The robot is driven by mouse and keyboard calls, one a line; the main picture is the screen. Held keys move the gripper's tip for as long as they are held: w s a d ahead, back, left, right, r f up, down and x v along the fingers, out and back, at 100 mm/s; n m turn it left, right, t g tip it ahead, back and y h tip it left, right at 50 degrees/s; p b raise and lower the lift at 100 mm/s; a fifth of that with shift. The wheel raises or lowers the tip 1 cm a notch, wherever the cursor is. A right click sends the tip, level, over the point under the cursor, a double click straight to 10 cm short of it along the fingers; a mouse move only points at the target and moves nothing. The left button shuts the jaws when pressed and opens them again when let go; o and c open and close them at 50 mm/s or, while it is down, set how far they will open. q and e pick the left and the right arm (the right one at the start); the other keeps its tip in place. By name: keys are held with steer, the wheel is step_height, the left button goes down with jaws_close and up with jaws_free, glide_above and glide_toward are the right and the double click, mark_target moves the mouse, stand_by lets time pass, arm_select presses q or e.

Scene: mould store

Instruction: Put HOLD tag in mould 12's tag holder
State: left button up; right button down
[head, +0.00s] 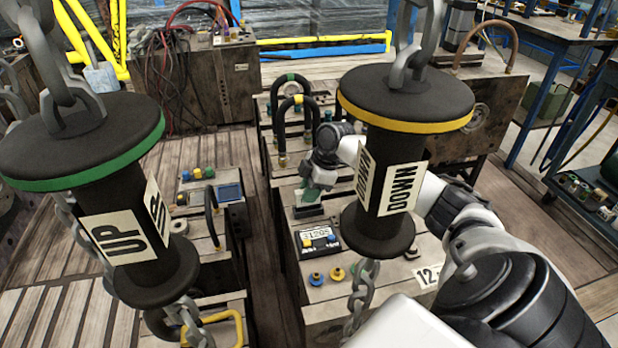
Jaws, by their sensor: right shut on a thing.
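Mould 12 (330,292) is the block in the middle, with a "12" label (427,277) on its front right corner. My right arm reaches in from the right, behind the hanging DOWN pendant. My right gripper (314,187) is shut on a small pale green tag (310,196), whose writing I cannot read. The tag is upright just at a dark, low tag holder (308,211) on top of the mould. I cannot tell whether its lower edge is in the holder or just above it. My left gripper is not in view.
Two black pendants hang on chains close to me: UP (120,205) at left and DOWN (385,185) in front of my right arm. A counter (319,239) and knobs (337,274) sit on the mould. Black hoses (283,128) arch behind the gripper.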

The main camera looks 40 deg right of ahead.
steer(key=shift+f, duration=0.1)
stand_by(0.6)
steer(key=shift+f, duration=0.5)
stand_by(0.3)
steer(key=c, duration=0.9)
jaws_free()
steer(key=shift+c, duration=0.2)
